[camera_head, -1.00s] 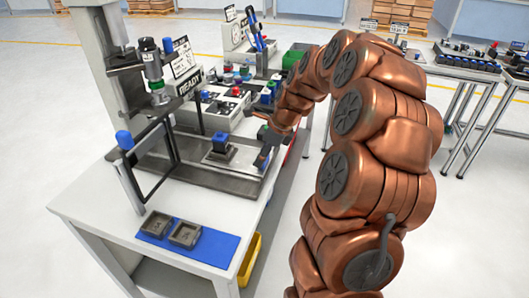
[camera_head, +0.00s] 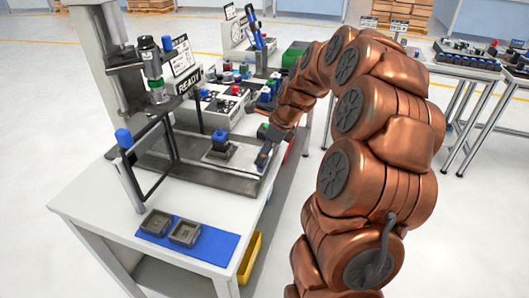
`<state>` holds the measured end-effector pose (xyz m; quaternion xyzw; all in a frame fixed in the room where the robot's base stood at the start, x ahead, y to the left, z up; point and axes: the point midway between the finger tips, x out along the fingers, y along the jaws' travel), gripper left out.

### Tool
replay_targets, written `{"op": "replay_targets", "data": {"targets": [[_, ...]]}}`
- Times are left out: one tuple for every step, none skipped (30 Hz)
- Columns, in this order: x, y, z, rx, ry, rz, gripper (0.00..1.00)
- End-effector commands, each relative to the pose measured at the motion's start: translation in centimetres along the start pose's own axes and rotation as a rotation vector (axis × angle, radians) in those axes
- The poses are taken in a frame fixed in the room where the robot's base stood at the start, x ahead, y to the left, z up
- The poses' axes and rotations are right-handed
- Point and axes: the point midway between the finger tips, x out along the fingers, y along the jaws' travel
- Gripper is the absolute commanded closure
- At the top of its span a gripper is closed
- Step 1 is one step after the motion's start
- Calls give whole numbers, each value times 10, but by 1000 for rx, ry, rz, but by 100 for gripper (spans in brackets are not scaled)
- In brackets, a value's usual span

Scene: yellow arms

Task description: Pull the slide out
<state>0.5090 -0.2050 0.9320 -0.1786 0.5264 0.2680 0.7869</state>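The slide (camera_head: 213,160) is a light metal plate on a dark base at the near part of the workbench. It carries a dark block with a blue top (camera_head: 220,140). A small dark and blue handle (camera_head: 262,159) stands at the right end of the slide. My gripper (camera_head: 265,147) points down at this handle, very close to it. I cannot tell whether it touches the handle. The fingers are small and partly hidden by my wrist, so their opening does not show.
A press with a black frame (camera_head: 128,172) and a blue knob stands left of the slide. A blue mat (camera_head: 210,245) with two grey trays lies at the front. A button box (camera_head: 225,108) and a READY sign (camera_head: 190,80) stand behind.

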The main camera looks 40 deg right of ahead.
Motion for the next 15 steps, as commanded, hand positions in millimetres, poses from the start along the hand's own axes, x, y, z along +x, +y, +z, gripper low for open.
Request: {"op": "replay_targets", "data": {"targets": [[-6,-2,0,1,-1,-5,12],[-10,-2,0,1,-2,-6,12],[-17,-2,0,1,-2,-8,12],[-22,-2,0,1,-2,-8,12],[-28,-2,0,1,-1,-7,12],[-35,-2,0,1,-1,-5,12],[-41,-2,0,1,-1,-6,12],[-47,-2,0,1,-1,-7,12],[-55,-1,0,0,0,-5,12],[-61,-1,0,0,0,-4,12],[-67,-1,0,0,0,-5,12],[-74,-2,0,0,-1,-8,12],[-80,-2,0,-1,-1,-9,12],[-84,-2,0,-1,-1,-7,12],[-90,-1,0,-1,0,-5,12]]}}
